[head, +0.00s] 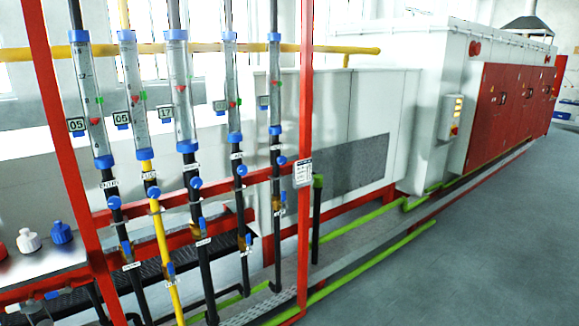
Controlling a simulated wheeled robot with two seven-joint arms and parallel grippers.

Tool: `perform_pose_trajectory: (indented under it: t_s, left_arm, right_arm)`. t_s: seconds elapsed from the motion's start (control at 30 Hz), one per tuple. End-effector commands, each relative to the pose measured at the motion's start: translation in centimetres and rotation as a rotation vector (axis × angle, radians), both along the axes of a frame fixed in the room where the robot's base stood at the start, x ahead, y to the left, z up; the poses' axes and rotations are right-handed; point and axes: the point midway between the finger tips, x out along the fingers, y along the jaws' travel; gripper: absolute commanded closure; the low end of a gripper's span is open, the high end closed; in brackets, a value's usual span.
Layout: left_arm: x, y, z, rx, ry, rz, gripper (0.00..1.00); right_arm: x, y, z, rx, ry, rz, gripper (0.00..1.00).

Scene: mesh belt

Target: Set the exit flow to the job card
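Several clear flow tubes with blue end caps stand in a row on a red frame in the head view. The leftmost tube (90,100) and the second tube (133,95) have tags that look like "05" beside them. The third, wider tube (179,95) has a tag that looks like "17". Two narrower tubes (232,90) (275,85) stand to the right. Red and green marks show on the tubes. Blue knobs (195,184) sit on the pipes below. A small white card (303,172) hangs on the right red post; its text is too small to read. Neither gripper is in view.
Red posts (305,110) and red crossbars frame the tubes. Small red, white and blue bottles (62,232) stand on a shelf at lower left. A large white machine (380,100) with red doors is behind. Green pipes (375,255) run low along it. The floor at right is clear.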

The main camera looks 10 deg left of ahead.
Motion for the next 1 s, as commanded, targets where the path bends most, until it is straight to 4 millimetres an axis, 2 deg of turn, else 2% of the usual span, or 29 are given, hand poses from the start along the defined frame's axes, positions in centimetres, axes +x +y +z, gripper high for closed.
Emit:
perform_pose_trajectory:
  t_s: [0.6,1.0]
  left_arm:
    - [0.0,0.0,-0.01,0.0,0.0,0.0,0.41]
    - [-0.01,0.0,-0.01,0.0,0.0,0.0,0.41]
  right_arm:
    - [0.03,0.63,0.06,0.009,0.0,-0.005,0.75]
    - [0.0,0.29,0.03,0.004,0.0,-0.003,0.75]
